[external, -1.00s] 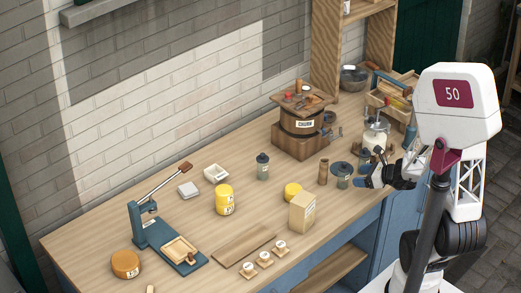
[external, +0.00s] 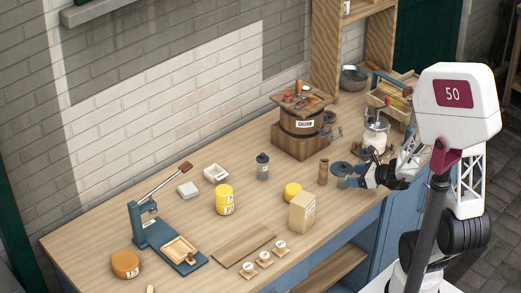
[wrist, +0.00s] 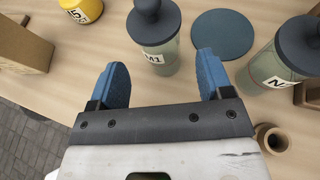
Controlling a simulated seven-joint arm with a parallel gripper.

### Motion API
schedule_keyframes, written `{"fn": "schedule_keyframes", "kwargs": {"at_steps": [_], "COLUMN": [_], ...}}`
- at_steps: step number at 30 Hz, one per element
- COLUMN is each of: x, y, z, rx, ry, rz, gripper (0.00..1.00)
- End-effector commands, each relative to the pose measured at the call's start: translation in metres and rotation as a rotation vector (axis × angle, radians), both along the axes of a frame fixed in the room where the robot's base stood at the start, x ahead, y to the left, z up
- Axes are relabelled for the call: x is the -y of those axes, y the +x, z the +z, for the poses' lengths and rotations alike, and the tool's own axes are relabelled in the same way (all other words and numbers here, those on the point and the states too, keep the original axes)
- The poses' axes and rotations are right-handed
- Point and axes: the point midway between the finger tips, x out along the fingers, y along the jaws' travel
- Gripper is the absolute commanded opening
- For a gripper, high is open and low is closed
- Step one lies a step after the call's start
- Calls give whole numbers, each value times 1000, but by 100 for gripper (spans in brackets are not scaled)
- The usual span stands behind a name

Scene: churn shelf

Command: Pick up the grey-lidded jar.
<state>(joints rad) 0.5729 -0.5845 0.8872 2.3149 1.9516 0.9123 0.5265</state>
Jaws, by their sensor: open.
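A jar marked M1 with a dark grey knobbed lid (wrist: 153,25) stands upright on the table in the wrist view, just beyond my gripper (wrist: 162,85) and between the lines of its two blue fingers. The fingers are spread wide with nothing between them, and I see no contact with the jar. A second grey-lidded jar (wrist: 285,55), its label starting with N, stands at the right edge, outside the right finger. In the external view my gripper (external: 360,168) is low over the table's right front, partly hiding things there.
A flat grey-blue disc (wrist: 222,35) lies between the two jars. A small wooden pot (wrist: 271,138) is close at the lower right. A cardboard box (wrist: 22,45) and a yellow container (wrist: 82,8) stand left. The churn (external: 301,122) is farther back.

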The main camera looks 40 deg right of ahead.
Motion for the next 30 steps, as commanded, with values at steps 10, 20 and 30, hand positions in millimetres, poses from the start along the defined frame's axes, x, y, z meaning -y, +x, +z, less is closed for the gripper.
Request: {"fn": "schedule_keyframes", "kwargs": {"at_steps": [10, 20, 30], "x": [-2, -10, -16], "y": [6, 29, 45], "z": [-2, -11, -18], "rx": [0, -1, -1], "ry": [0, 2, 1], "rz": [1, 1, 1], "gripper": [73, 73, 73]}}
